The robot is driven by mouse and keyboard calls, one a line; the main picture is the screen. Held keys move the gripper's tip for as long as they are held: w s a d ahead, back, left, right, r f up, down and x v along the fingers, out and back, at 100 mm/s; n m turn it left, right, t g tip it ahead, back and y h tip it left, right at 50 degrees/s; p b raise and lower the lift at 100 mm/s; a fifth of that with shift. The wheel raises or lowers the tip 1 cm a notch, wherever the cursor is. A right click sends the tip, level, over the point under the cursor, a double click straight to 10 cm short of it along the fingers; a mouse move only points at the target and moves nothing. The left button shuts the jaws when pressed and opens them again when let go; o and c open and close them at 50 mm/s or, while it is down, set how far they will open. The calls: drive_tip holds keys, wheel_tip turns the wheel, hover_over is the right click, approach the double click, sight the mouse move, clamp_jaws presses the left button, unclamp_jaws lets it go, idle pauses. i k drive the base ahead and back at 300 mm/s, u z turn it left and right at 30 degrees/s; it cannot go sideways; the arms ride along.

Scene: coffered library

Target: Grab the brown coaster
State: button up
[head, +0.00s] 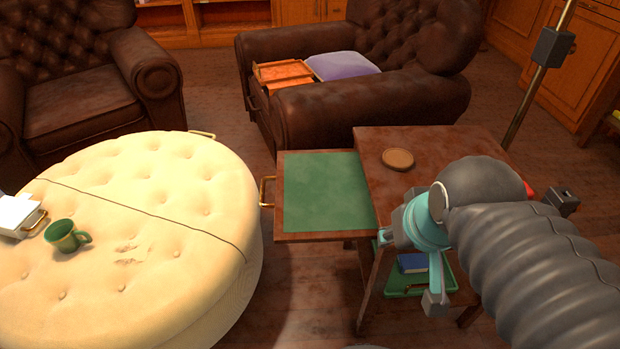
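The brown coaster (398,158) is a round, flat disc. It lies on the dark wooden side table (447,143), near its back left. My gripper (412,270) is a teal end piece with grey-tipped fingers, in front of the table's near left part. Its fingers look spread apart, with nothing visible between them. It is apart from the coaster, which is in plain view above it in the picture. My grey ribbed arm hides much of the table's right side.
A green-topped pull-out leaf (328,190) with a brass handle extends left from the table. Below is a green tray (407,290) with a blue book (412,263). Leather armchairs stand behind; a lamp pole (528,100) rises right.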

sight(397, 159)
drive_tip(key=z, duration=1.7)
drive_tip(key=k, duration=0.95)
drive_tip(key=u, duration=1.7)
drive_tip(key=i, duration=0.5)
drive_tip(key=u, duration=0.9)
drive_tip(key=k, duration=0.5)
drive_tip(key=z, duration=0.45)
